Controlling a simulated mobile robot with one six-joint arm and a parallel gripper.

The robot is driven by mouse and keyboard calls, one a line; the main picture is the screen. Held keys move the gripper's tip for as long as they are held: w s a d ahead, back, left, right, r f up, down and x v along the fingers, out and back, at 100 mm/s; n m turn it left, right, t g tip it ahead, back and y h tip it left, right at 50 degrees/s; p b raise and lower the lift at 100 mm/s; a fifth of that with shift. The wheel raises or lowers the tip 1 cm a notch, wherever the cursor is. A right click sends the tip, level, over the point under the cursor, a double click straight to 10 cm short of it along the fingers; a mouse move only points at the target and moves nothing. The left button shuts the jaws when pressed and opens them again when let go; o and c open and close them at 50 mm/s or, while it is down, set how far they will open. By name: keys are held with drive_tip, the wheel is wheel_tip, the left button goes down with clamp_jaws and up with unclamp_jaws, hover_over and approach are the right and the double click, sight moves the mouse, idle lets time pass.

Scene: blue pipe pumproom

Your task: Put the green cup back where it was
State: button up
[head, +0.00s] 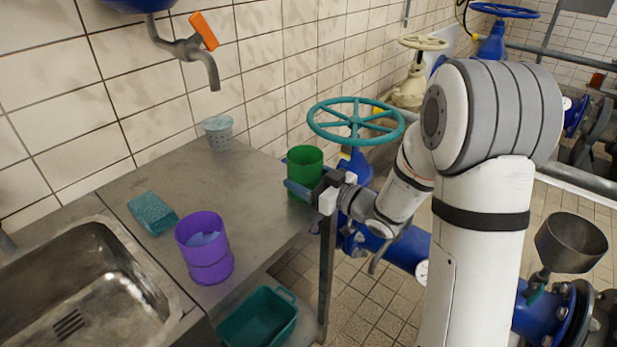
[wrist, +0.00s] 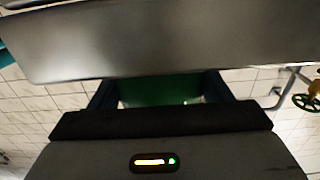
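The green cup (head: 305,164) is upright at the right end of the metal counter (head: 255,195). My gripper (head: 304,190) reaches it from the right, with its blue fingers on either side of the cup's lower part. In the wrist view the green cup (wrist: 160,91) fills the gap between the two fingers of my gripper (wrist: 160,97), which look closed on it. The cup's base is partly hidden by the near finger, so I cannot tell whether it rests on the counter or is just above it.
A purple cup (head: 205,255) stands by the sink (head: 80,290), near a teal sponge (head: 152,213). A grey perforated cup (head: 218,131) stands at the wall. A teal valve wheel (head: 355,122) is close behind my gripper. A teal bin (head: 258,318) sits below. The counter's middle is clear.

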drive_tip(key=o, duration=0.4)
drive_tip(key=shift+r, duration=0.1)
